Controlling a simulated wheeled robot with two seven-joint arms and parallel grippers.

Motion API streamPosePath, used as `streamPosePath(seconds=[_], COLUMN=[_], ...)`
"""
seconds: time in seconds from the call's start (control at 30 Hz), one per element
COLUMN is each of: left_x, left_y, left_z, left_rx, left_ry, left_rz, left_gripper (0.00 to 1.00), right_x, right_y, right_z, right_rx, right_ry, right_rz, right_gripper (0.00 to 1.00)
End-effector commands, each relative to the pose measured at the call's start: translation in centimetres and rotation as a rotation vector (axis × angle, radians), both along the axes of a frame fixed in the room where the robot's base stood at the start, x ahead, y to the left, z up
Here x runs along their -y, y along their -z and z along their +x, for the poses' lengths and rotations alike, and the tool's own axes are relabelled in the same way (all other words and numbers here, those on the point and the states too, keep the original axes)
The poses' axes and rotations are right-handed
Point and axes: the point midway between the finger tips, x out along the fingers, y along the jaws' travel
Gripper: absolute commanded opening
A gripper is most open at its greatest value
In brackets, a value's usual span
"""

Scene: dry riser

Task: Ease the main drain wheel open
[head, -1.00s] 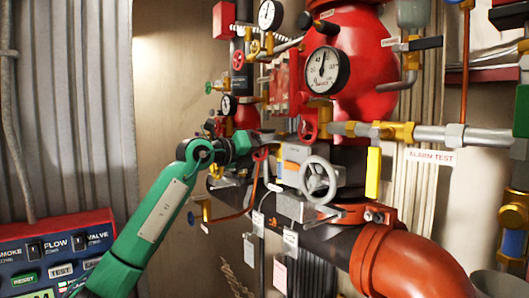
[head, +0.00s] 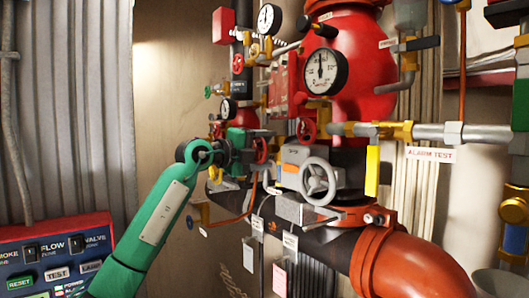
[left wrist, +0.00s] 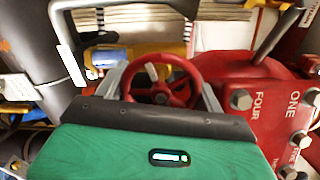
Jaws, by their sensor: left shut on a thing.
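A small red handwheel (head: 262,150) sits on the riser's valve work, left of a larger grey handwheel (head: 319,180). No readable label shows which is the main drain wheel. My left gripper (head: 255,149) reaches the red wheel from the left in the head view and is shut on it. In the left wrist view the red wheel (left wrist: 160,92) shows its rim and spokes between the two grey fingers of my left gripper (left wrist: 163,84), one on each side. The wheel's far side is partly hidden in the head view. My right gripper is not in view.
A red plate (left wrist: 268,115) with bolts and the words ONE and FOUR lies close at the right. Gauges (head: 325,71), pipes and hanging tags (head: 279,278) crowd around. A red control panel (head: 58,262) stands lower left. The wall left of the riser is clear.

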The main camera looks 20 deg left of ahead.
Motion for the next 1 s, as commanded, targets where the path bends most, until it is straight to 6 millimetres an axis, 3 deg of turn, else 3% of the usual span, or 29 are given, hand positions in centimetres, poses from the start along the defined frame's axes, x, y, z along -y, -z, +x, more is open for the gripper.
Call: streamPosePath(seconds=[0.57, 0.6, 0.67, 1.0], left_x=[-0.23, -0.23, -0.20, -0.22], left_y=[-0.43, -0.44, -0.40, -0.08], left_z=[-0.05, -0.05, -0.05, -0.18], left_rx=[-0.012, -0.011, -0.012, -0.015], left_ry=[-0.003, -0.003, -0.003, -0.002], left_rz=[-0.028, -0.028, -0.028, -0.024], left_gripper=[0.46, 0.77, 0.89, 0.91], right_x=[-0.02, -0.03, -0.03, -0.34], right_y=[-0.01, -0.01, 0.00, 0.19], right_z=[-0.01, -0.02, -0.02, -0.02], right_rx=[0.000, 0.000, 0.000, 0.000], right_ry=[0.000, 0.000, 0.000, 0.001], right_rz=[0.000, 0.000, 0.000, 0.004], right_gripper=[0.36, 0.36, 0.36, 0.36])
